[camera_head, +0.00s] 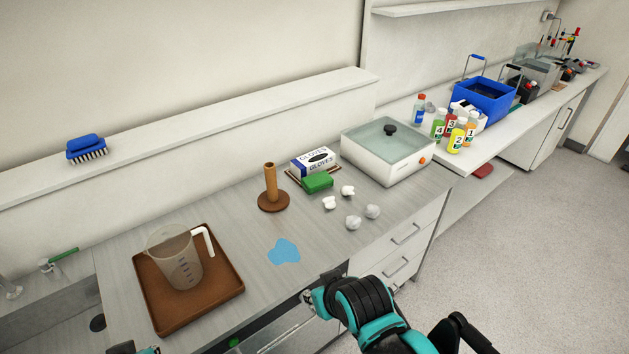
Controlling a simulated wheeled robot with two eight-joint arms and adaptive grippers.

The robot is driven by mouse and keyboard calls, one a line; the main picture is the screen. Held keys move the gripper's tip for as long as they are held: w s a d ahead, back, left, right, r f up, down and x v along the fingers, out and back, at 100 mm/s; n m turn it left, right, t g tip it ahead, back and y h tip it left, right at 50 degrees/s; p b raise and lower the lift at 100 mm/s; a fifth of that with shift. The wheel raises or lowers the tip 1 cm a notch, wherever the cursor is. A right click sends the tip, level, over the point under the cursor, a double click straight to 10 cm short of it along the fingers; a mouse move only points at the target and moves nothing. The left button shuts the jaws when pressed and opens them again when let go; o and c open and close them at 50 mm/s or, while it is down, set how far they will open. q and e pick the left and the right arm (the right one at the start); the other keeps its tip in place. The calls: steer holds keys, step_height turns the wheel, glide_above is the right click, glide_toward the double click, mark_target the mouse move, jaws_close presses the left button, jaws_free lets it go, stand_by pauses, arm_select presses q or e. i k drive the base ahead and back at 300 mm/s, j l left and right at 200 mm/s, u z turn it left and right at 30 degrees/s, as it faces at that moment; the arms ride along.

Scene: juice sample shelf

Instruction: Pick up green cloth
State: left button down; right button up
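A small green folded block (317,182), which looks like the green cloth, lies on the grey counter in front of the glove box. My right arm comes in from the bottom right. Its gripper (322,290) is at the counter's front edge, well apart from the green block; its fingertips are not clear. Only a dark and teal bit of my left gripper (135,349) shows at the bottom left edge, and its fingers are hidden. A small green spot (234,342) shows below the counter edge; I cannot tell what it is.
A brown tray (166,323) holds a measuring jug (174,262). A brown upright holder (270,187), a glove box (313,161), several white crumpled balls (353,222) and a white lidded bath (378,166) surround the green block. A blue patch (284,251) lies nearer the front edge.

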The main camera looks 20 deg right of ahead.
mark_target(313, 183)
steer(key=i+l+u, duration=0.2)
steer(key=l+u, duration=0.25)
steer(key=l, duration=0.65)
steer(key=l+u, duration=0.5)
steer(key=l, duration=0.6)
